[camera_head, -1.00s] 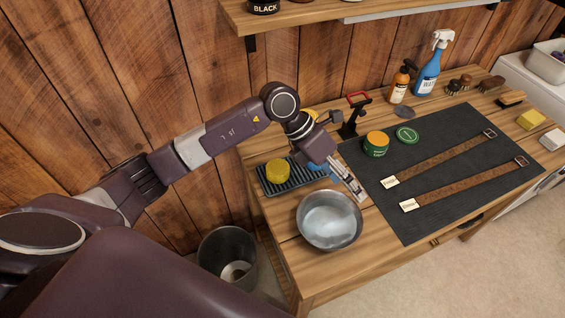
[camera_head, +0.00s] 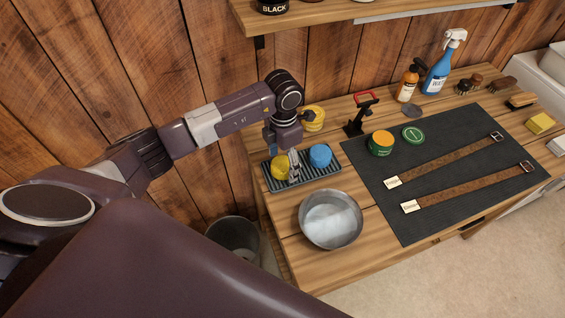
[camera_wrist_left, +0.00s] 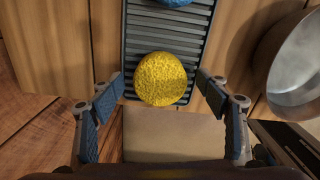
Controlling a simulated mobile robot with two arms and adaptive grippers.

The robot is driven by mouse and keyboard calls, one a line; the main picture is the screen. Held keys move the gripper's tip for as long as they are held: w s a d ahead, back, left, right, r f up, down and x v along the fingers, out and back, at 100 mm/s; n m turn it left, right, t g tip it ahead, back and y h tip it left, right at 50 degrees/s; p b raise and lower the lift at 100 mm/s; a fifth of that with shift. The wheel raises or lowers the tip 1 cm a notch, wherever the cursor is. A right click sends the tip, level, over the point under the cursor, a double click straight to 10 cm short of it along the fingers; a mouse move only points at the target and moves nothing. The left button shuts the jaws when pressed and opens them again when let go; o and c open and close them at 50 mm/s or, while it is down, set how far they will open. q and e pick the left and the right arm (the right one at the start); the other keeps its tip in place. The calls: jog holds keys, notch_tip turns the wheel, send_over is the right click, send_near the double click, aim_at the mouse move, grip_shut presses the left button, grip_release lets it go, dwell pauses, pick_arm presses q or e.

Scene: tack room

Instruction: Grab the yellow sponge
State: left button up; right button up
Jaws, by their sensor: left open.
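The round yellow sponge (camera_head: 281,167) lies on the left end of a dark ribbed tray (camera_head: 312,175). In the left wrist view the yellow sponge (camera_wrist_left: 160,79) has a rough surface and sits between my spread fingers. A round blue sponge (camera_head: 320,155) lies on the same tray to its right; only its edge shows in the left wrist view (camera_wrist_left: 174,2). My left gripper (camera_head: 291,164) is open and points down over the tray beside the yellow sponge, with a gap on both sides in the wrist view. It partly covers the sponge in the head view. My right gripper is out of view.
A metal bowl (camera_head: 331,219) stands just in front of the tray. A yellow round item (camera_head: 314,117) is behind my wrist. A red-and-black stand (camera_head: 361,115), a dark mat (camera_head: 405,220) with straps and a tin (camera_head: 380,143) lie to the right. A bin (camera_head: 234,240) is below left.

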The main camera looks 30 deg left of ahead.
pick_arm(q)
jog(key=shift+f, duration=0.65)
jog(key=c, duration=1)
jog(key=shift+o, duration=0.2)
jog(key=shift+r, duration=0.1)
